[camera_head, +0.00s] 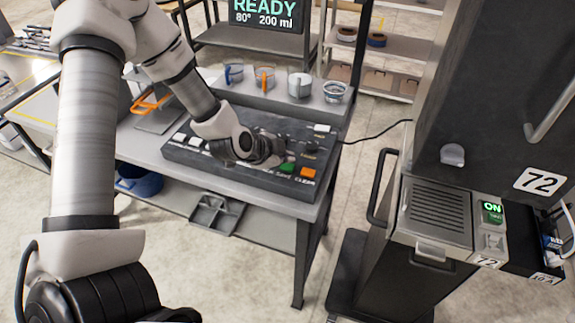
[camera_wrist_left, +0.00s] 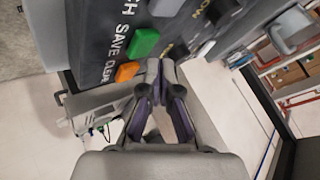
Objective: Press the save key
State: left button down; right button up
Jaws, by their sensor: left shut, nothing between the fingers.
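The dark control panel (camera_head: 237,177) lies on a grey table. Its green key (camera_head: 287,168) is near the right end, beside the orange key (camera_head: 307,172). In the left wrist view, the word SAVE stands by the green key (camera_wrist_left: 143,42) and CLEAR by the orange key (camera_wrist_left: 127,71). My left gripper (camera_head: 275,160) is shut and empty, low over the panel just left of the green key in the head view. Its fingertips (camera_wrist_left: 160,69) appear close to the green key in the wrist view; I cannot tell whether they touch it. My right gripper is not in view.
White keys (camera_head: 195,141) line the panel's left part, partly behind my left arm. A display (camera_head: 267,14) reads READY. A dark machine marked 72 (camera_head: 430,215) stands at right.

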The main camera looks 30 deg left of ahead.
aim_at(286, 167)
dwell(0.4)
pick_arm(q)
jog(key=shift+f, duration=0.4)
jog(key=shift+f+b, duration=0.4)
jog(key=shift+f, duration=0.05)
dwell(0.5)
dwell(0.3)
jog(key=shift+r+p, duration=0.9)
jog(key=shift+p, duration=0.1)
notch_tip(286, 167, up, 5)
jog(key=p, duration=0.5)
